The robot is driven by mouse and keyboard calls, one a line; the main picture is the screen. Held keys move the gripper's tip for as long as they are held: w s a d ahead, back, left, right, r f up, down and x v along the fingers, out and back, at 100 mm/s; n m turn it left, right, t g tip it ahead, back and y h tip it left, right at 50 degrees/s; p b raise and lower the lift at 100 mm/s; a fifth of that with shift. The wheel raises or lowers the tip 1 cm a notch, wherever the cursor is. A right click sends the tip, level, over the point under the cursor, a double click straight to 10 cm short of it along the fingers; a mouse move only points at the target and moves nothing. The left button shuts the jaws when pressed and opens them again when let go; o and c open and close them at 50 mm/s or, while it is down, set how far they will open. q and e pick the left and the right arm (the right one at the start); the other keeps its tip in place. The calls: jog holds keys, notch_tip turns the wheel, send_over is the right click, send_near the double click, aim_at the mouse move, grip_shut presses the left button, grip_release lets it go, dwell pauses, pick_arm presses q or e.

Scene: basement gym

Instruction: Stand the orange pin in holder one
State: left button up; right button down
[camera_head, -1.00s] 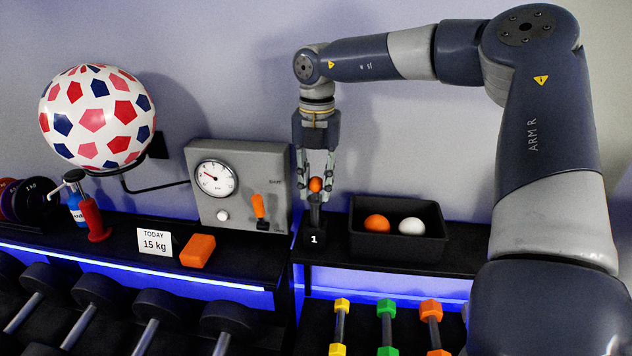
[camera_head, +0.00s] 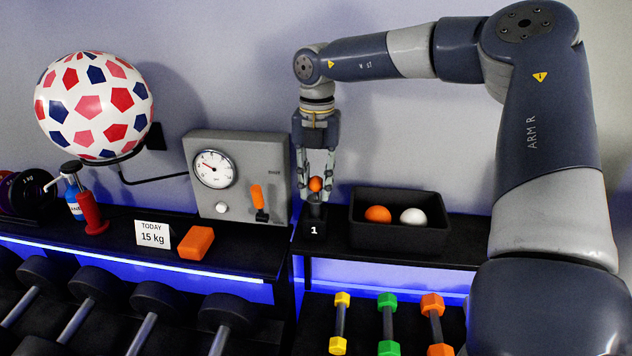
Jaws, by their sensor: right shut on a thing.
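The orange pin (camera_head: 315,184) shows as a small rounded orange top between the fingers of my right gripper (camera_head: 316,190). The gripper points straight down and is shut on the pin. Holder one (camera_head: 313,231), a small black block with a white "1", stands directly below on the dark shelf. The pin's lower part is dark against the holder, so I cannot tell how far it is inside. The pin looks upright. My left gripper is not in view.
A black bin (camera_head: 398,238) with an orange ball and a white ball stands close to the right. A grey gauge box (camera_head: 240,170) with an orange lever stands close to the left. An orange block (camera_head: 197,243) lies further left, beside a "15 kg" card (camera_head: 153,235).

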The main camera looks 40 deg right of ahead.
jog(key=c, duration=1.2)
grip_release()
jog(key=shift+r, duration=0.1)
notch_tip(320, 180, up, 12)
jog(key=shift+f, duration=0.1)
jog(key=shift+s+f, duration=0.1)
